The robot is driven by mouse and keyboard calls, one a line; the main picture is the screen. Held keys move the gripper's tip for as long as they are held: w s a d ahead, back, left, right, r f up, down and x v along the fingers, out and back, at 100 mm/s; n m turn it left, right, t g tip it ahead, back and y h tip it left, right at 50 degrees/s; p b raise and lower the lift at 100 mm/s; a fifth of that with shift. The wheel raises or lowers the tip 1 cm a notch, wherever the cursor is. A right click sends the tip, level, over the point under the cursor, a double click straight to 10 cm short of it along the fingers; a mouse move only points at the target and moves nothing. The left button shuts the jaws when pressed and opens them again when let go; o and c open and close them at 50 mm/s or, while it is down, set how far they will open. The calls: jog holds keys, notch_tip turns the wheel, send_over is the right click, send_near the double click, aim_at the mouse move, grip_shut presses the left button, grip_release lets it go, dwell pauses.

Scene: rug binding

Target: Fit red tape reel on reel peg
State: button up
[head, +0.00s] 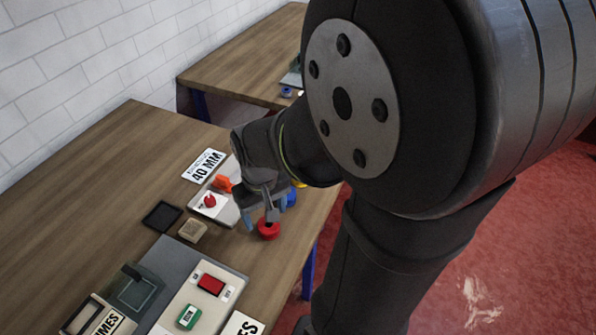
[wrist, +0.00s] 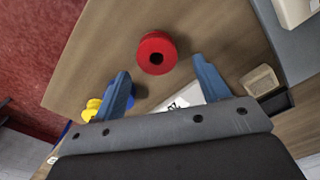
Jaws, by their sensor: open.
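The red tape reel (head: 268,230) lies on the wooden table near its right edge. In the wrist view the red reel (wrist: 157,52) shows its dark centre hole, beyond the fingertips and roughly between them. My gripper (wrist: 160,67) is open, with its two blue fingers apart and nothing held between them. In the head view my gripper (head: 262,212) is just above and beside the red reel; I cannot tell the exact gap. I cannot make out the reel peg; my arm and gripper hide part of the plate behind them.
Yellow (wrist: 92,104) and blue pieces sit left of my gripper in the wrist view. A pale plate (head: 222,212) carries a red knob (head: 209,200) and an orange part (head: 222,183). A tan block (head: 193,230) and a black tray (head: 162,216) stand nearby. Bare wood surrounds the reel.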

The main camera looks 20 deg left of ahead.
aim_at(268, 232)
jog(key=shift+w+d+f, duration=0.1)
jog(key=shift+d+f, duration=0.1)
jog(key=shift+f, duration=1.75)
jog(key=shift+c, duration=0.2)
jog(key=c, duration=1)
jog(key=shift+r, duration=0.1)
jog(key=shift+c, duration=0.2)
